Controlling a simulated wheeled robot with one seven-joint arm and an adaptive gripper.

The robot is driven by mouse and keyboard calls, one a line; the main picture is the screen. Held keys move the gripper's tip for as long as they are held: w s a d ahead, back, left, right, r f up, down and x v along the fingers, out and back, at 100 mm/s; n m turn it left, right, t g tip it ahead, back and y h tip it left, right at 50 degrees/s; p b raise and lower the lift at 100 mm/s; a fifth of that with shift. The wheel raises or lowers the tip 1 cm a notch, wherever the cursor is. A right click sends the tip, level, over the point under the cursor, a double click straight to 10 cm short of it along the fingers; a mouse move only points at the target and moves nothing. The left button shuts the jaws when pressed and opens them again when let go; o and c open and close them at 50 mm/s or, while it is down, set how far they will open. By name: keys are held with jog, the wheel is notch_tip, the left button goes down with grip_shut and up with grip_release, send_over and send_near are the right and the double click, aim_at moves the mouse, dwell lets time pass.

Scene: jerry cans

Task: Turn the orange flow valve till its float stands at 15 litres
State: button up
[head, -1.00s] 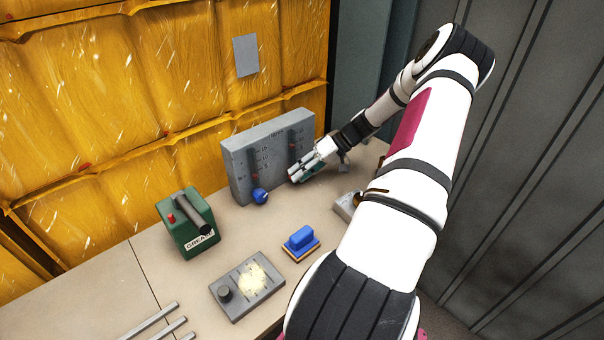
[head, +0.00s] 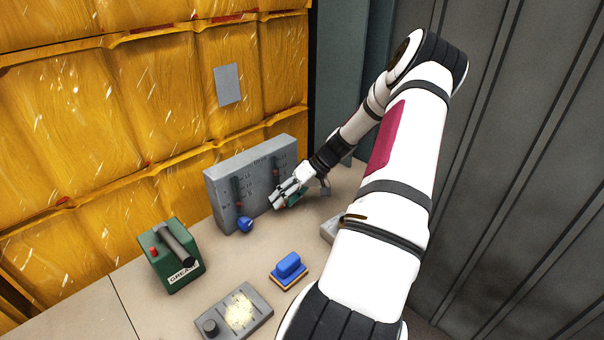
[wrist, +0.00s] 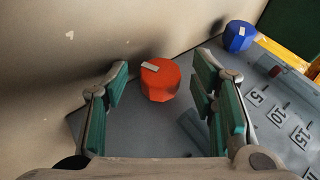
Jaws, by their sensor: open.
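The orange flow valve (wrist: 160,80) is an orange faceted knob with a pale mark on top, in the wrist view. It lies ahead of and between the two fingers of my gripper (wrist: 160,100), which is open and apart from the knob. In the head view my gripper (head: 280,200) is at the right part of the grey flow panel (head: 222,182) and hides the orange knob. The panel has two vertical float tubes, the right one (head: 276,162) above my gripper. In the wrist view the scale marks 5, 10 and 15 (wrist: 280,116) show; I cannot read the float's level.
A blue knob (head: 245,224) sits at the panel's lower left and also shows in the wrist view (wrist: 239,36). A green jerry can (head: 173,258), a blue-handled brush (head: 289,267) and a grey plate with a black knob (head: 232,312) stand on the bench.

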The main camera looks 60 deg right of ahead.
jog(key=h+b, duration=0.1)
jog(key=h, duration=0.1)
jog(key=g+h+b, duration=0.1)
jog(key=shift+w+a+n+h+b, duration=0.1)
jog(key=shift+a+n+h+b, duration=0.2)
jog(key=shift+n+b, duration=0.1)
jog(key=shift+d+r, duration=0.1)
jog(key=shift+r, duration=0.2)
jog(key=p+v, duration=0.1)
jog(key=v, duration=1.2)
jog(key=shift+r+p, duration=0.3)
